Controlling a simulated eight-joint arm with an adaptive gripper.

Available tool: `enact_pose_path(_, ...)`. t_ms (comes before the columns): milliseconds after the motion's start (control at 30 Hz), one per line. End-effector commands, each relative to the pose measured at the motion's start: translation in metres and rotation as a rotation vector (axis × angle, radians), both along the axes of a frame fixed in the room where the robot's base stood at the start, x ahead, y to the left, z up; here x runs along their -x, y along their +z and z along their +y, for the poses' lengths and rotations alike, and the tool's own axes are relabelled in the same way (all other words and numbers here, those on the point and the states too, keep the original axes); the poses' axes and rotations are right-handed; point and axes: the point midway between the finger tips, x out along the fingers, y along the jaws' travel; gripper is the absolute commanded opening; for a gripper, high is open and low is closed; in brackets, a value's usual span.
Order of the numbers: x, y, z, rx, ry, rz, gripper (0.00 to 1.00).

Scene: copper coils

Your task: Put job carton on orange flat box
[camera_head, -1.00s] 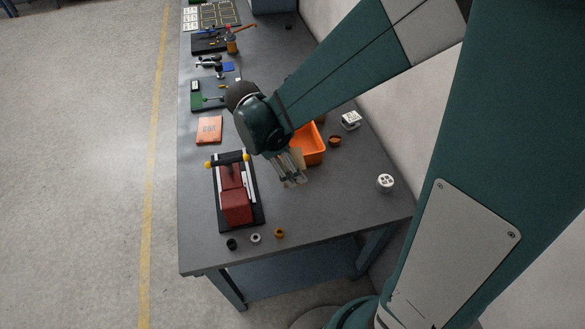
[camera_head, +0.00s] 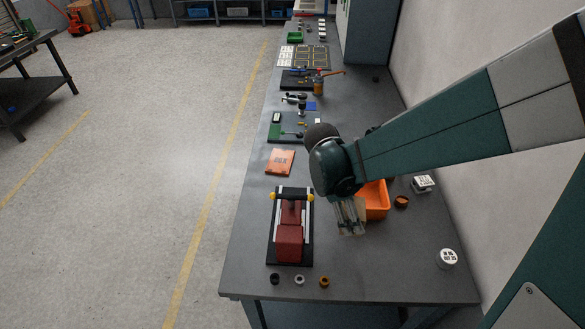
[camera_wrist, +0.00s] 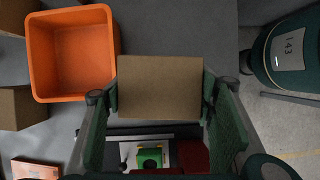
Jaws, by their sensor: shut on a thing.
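My gripper (camera_head: 350,218) is shut on the job carton, a plain brown box (camera_wrist: 160,87) between its two fingers in the wrist view. In the head view the carton (camera_head: 352,228) is partly hidden by the fingers. It is held beside the orange bin, to the right of the red fixture. The orange flat box (camera_head: 280,162) lies on the bench to the left of my gripper and farther along. An orange flat box also shows at the lower left of the wrist view (camera_wrist: 35,169).
The open orange bin (camera_head: 375,198) stands just right of my gripper. A red fixture with a black handle (camera_head: 290,240) stands to the left. Small rings (camera_head: 299,279) lie near the front edge. Brown boxes (camera_wrist: 20,107) show at the wrist view's left.

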Motion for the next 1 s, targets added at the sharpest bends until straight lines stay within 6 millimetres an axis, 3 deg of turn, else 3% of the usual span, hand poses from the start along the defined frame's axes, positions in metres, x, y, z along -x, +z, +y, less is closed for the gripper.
enact_pose_path(267,-0.045,0.007,0.023,-0.001,0.046,0.001,0.39)
enact_pose_path(1000,-0.219,0.021,0.13,-0.005,0.247,-0.001,0.39)
